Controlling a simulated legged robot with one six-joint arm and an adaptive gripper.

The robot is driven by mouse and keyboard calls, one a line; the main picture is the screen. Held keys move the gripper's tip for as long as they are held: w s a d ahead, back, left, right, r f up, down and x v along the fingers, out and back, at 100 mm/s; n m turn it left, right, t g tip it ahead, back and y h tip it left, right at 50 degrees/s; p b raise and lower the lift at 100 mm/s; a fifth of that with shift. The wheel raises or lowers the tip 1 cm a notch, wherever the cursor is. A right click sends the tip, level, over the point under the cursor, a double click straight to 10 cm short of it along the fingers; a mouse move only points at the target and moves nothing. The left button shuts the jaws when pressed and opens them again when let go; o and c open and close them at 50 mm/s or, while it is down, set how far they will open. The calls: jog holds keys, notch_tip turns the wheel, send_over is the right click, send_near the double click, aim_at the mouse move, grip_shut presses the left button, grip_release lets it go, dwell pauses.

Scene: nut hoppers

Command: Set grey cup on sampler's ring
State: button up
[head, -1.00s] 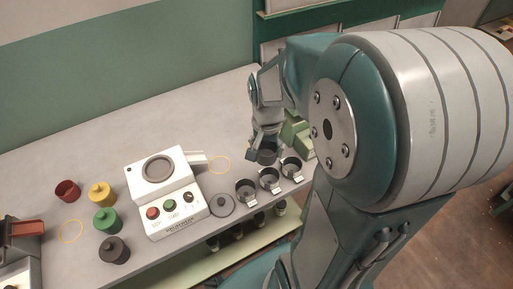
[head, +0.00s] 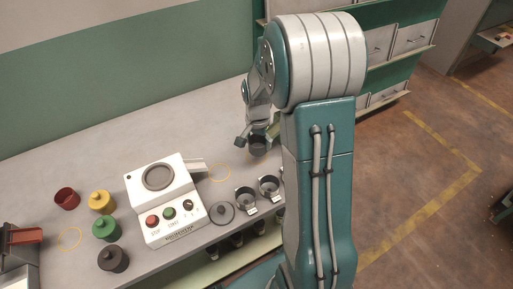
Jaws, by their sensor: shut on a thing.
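My gripper (head: 252,142) is shut on a dark grey cup (head: 258,148), which it holds upright over the back right part of the bench. Whether the cup touches the bench is hard to tell. The white sampler machine (head: 178,217) stands left of it, with a round dark top plate and a short spout on its right side. My arm hides the bench right of the cup.
Red (head: 66,198), yellow (head: 102,201), green (head: 105,229) and dark (head: 113,258) pots stand at left, near another yellow ring (head: 69,238).

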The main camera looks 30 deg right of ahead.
aim_at(256, 144)
jog(key=w+f, duration=0.2)
jog(key=shift+d+f, duration=0.3)
jog(key=shift+f, duration=1.5)
jog(key=o, duration=0.7)
